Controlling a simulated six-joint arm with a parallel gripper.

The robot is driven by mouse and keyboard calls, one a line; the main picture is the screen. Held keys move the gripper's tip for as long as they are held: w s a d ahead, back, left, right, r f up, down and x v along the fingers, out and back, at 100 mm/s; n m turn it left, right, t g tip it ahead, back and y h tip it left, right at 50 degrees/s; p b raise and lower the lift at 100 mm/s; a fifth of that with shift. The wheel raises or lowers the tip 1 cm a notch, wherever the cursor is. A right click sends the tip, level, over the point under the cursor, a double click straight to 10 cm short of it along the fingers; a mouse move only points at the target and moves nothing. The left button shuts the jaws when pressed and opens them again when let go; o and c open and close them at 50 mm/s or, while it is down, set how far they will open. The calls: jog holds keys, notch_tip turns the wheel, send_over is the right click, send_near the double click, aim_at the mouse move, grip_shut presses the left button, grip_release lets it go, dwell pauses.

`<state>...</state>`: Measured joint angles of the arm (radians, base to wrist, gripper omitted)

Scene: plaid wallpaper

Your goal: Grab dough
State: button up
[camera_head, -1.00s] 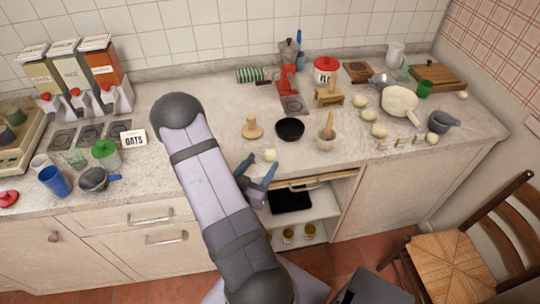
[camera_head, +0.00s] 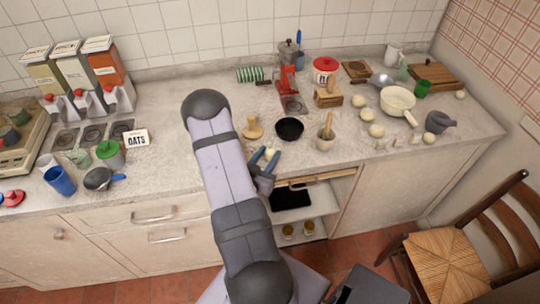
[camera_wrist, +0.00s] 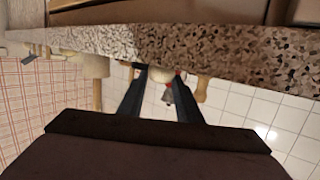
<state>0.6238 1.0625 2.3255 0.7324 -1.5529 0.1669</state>
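A small pale dough ball (camera_head: 268,153) lies near the counter's front edge. My gripper (camera_head: 267,157) reaches over that edge with its two blue-grey fingers apart, one on each side of the ball. In the wrist view the dough (camera_wrist: 160,75) shows between the dark fingertips of my gripper (camera_wrist: 161,80). I cannot tell whether the fingers touch it. More pale dough balls (camera_head: 376,130) lie further right on the counter.
A black bowl (camera_head: 289,129) stands behind the dough, with a wooden stamp (camera_head: 253,127) to its left and a mortar with pestle (camera_head: 326,136) to the right. An opening with shelves (camera_head: 305,215) lies below. A chair (camera_head: 465,250) stands at right.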

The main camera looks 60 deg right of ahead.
aim_at(268, 160)
jog(key=shift+c, duration=0.7)
jog(key=shift+r, duration=0.2)
notch_tip(268, 160, up, 10)
jog(key=b, duration=0.1)
jog(key=shift+f, duration=0.2)
